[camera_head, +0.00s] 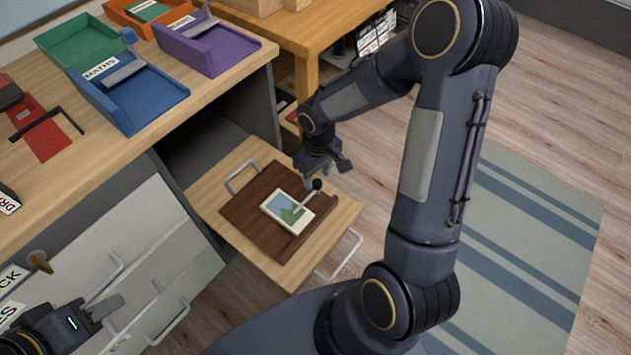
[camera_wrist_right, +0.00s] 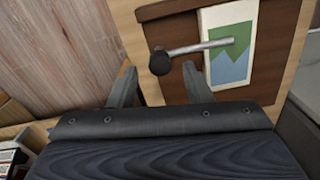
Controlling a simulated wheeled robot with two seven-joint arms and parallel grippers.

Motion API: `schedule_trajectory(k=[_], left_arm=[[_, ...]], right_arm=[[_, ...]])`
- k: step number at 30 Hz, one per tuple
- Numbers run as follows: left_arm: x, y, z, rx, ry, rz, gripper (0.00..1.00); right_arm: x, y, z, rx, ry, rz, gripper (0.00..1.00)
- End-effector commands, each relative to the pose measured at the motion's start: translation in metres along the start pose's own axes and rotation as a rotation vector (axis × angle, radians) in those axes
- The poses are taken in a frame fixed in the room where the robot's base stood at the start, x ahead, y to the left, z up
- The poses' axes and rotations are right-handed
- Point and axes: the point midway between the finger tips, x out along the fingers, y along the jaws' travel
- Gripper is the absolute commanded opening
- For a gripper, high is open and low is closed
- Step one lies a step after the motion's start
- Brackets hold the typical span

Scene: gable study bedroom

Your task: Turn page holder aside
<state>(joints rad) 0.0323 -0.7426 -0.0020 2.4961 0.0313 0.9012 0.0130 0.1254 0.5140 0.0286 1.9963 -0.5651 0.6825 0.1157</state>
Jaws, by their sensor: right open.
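The page holder is a short metal arm (camera_head: 304,201) with a dark round knob, lying across a picture card (camera_head: 278,203) on a brown board (camera_head: 245,217). In the right wrist view the arm (camera_wrist_right: 205,46) reaches from over the card (camera_wrist_right: 243,68) to the knob at its left end. My right gripper (camera_head: 328,172) is just behind the knob in the head view. In the wrist view its open, empty fingers (camera_wrist_right: 160,82) point towards the knob, one on each side. My left gripper (camera_head: 108,306) is at the lower left, away from the board; its opening is unclear.
The board rests on a pulled-out wooden surface (camera_head: 341,212) with metal handles. Blue (camera_head: 130,100), green (camera_head: 78,40) and purple (camera_head: 208,48) trays stand on the desk above. A wooden table (camera_head: 300,25) is behind; floor and a striped rug (camera_head: 540,220) lie right.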

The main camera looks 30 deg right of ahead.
Motion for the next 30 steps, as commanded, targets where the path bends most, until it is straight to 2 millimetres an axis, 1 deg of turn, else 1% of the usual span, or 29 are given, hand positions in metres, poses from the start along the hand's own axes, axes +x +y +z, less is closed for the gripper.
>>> schedule_trajectory(k=[1, 4, 7, 14, 17, 24, 25, 30], left_arm=[[0.004, -0.002, 0.002, 0.000, 0.000, 0.000, 0.36], [0.006, -0.003, 0.003, 0.000, 0.000, 0.000, 0.36], [0.007, -0.003, 0.004, 0.000, 0.000, 0.000, 0.36], [0.006, -0.003, 0.003, 0.000, 0.000, 0.000, 0.36], [0.006, -0.003, 0.003, 0.000, 0.000, 0.000, 0.36], [0.006, -0.003, 0.003, 0.000, 0.000, 0.000, 0.36], [0.006, -0.003, 0.003, 0.000, 0.000, 0.000, 0.36], [0.006, -0.003, 0.003, 0.000, 0.000, 0.000, 0.36]], right_arm=[[0.009, 0.000, 0.001, 0.000, -0.002, 0.000, 0.45], [0.017, 0.000, 0.000, 0.002, -0.001, -0.001, 0.45], [0.020, 0.000, 0.000, 0.002, 0.000, 0.000, 0.45], [0.019, 0.000, 0.000, 0.002, 0.000, 0.000, 0.45], [0.019, 0.000, 0.000, 0.002, 0.000, 0.000, 0.33], [0.019, 0.000, 0.000, 0.002, 0.000, 0.000, 0.02], [0.019, 0.000, 0.000, 0.002, 0.000, 0.000, 0.00], [0.019, 0.000, 0.000, 0.002, 0.000, 0.000, 0.00]])
